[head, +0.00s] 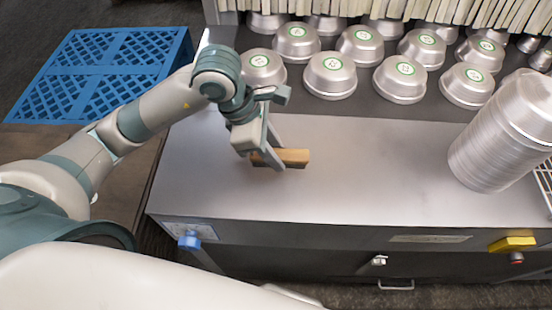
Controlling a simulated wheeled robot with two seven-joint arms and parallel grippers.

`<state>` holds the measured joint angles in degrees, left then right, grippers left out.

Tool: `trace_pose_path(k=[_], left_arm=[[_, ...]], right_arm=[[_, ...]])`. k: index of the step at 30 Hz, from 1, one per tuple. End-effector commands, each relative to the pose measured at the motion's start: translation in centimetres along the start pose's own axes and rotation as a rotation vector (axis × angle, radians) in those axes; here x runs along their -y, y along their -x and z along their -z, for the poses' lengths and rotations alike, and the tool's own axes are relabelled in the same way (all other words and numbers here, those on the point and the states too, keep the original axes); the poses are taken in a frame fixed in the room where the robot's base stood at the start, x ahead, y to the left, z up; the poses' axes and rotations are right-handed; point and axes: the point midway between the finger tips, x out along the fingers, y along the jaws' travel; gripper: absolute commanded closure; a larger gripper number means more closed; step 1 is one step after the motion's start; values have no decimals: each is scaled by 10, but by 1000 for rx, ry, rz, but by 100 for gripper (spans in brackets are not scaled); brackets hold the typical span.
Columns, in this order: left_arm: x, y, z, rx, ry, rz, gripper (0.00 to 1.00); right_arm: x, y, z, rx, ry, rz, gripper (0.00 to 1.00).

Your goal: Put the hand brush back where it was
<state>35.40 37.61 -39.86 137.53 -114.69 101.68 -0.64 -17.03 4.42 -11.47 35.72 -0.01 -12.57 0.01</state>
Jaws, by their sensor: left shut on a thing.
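The hand brush (294,156) shows as a short wooden-brown block at the front left of the grey metal worktop (370,180). My left gripper (272,158) points down at the worktop and is shut on the brush, with a finger across its middle. Part of the brush is hidden behind the finger. I cannot tell whether the brush touches the worktop or is held just above it. My right gripper is not in view.
Several round metal pans (330,75) with green labels stand in rows at the back. A tall stack of metal pans (495,140) stands at the right. A blue plastic pallet (105,70) lies at the upper left. The middle of the worktop is clear.

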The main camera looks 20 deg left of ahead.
Motion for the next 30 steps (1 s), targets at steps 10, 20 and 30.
trace_pose_path(k=[10, 20, 30], left_arm=[[0, -1, 0, 1, 1, 0, 92], [1, -28, 12, -1, 4, 4, 92], [0, -37, 15, 1, 0, 0, 92]], right_arm=[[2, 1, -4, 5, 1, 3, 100], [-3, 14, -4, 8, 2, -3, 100], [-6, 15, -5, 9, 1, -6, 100]])
